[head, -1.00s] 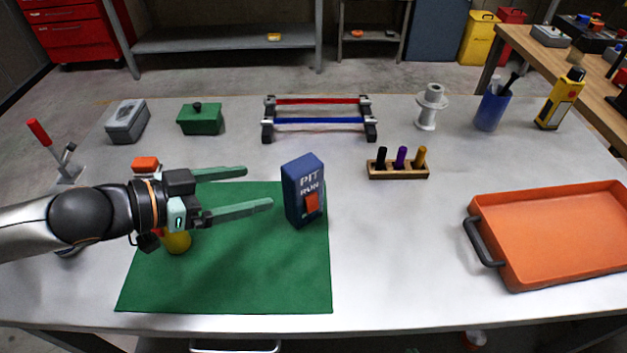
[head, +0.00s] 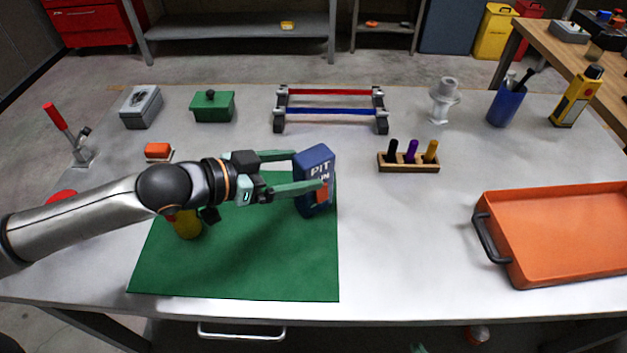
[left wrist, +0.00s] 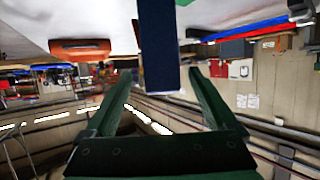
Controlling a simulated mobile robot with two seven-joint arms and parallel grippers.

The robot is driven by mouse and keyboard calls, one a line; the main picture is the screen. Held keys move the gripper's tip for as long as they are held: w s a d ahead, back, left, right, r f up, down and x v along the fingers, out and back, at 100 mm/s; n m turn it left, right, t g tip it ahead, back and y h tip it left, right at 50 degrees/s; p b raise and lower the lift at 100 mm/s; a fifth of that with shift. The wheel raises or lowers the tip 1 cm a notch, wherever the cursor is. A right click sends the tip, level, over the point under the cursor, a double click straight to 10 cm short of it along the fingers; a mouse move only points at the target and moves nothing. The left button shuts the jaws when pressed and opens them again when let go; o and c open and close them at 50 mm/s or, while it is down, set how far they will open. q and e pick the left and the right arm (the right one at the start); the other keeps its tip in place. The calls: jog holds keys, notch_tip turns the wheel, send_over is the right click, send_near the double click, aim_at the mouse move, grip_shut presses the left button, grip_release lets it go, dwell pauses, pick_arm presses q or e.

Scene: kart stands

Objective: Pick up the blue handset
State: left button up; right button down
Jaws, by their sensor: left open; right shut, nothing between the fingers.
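The blue handset (head: 317,160) stands upright on the green mat (head: 250,270), near its back right corner. It has "PIT RUN" lettering and an orange button on the front. My left gripper (head: 308,169) is open, with one finger passing in front of the handset and the other reaching its far side. In the left wrist view the dark blue handset (left wrist: 158,45) lies between the two green fingers (left wrist: 157,80), with a gap visible on each side. A small green tip of my right gripper (head: 418,348) shows at the bottom edge, below the table front.
A yellow object (head: 187,226) stands on the mat under my left arm. A wooden pen block (head: 408,165) and an orange tray (head: 550,235) are to the right. A rack with red and blue bars (head: 330,111) stands behind the handset.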

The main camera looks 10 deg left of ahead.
pick_arm(q)
jog(key=shift+x, duration=2.25)
jog(key=shift+a, duration=0.1)
jog(key=shift+c, duration=0.3)
grip_shut()
jog(key=shift+w, duration=0.1)
